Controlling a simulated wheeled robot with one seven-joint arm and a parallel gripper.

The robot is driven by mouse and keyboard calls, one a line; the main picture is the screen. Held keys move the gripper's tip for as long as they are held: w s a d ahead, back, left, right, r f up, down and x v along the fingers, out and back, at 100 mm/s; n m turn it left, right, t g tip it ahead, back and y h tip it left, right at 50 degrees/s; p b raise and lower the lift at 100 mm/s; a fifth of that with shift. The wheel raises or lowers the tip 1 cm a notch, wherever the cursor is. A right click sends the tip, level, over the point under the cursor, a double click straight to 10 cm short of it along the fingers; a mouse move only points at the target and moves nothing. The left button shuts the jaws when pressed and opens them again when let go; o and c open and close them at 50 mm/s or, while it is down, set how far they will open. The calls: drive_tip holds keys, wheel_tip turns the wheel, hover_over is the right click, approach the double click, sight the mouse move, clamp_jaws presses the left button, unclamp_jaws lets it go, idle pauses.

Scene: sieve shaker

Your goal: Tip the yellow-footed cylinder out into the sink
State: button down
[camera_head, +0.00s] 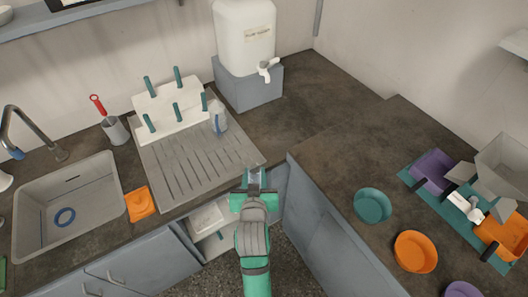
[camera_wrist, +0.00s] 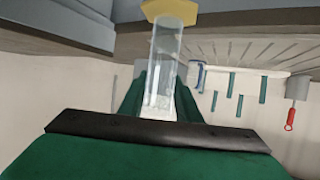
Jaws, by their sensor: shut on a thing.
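The yellow-footed cylinder is clear and narrow, with its yellow foot (camera_wrist: 169,9) at the top edge of the wrist view and its transparent tube (camera_wrist: 166,60) running down between my fingers. The wrist view is upside down, so the foot points downward and the cylinder looks about upright. My gripper (camera_head: 254,190) is shut on the tube, in front of the draining board's near right corner. In the head view only a pale bit of the cylinder (camera_head: 256,177) shows past my gripper. Its contents cannot be made out. The sink (camera_head: 40,212) is at the far left, well apart from my gripper.
An orange object (camera_head: 139,204) sits between sink and draining board (camera_head: 200,165). A pegged rack (camera_head: 168,105) and a brush holder (camera_head: 115,130) stand behind. Bowls (camera_head: 373,205) occupy the right counter.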

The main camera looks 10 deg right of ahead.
drive_tip(key=s+a+f+n+y, duration=0.1)
drive_tip(key=a+f, duration=0.2)
drive_tip(key=f, duration=0.4)
drive_tip(key=a+f+n+y, duration=0.1)
drive_tip(key=a+f, duration=0.3)
drive_tip(key=f, duration=0.4)
drive_tip(key=shift+s+f+y, duration=0.3)
drive_tip(key=shift+s, duration=0.05)
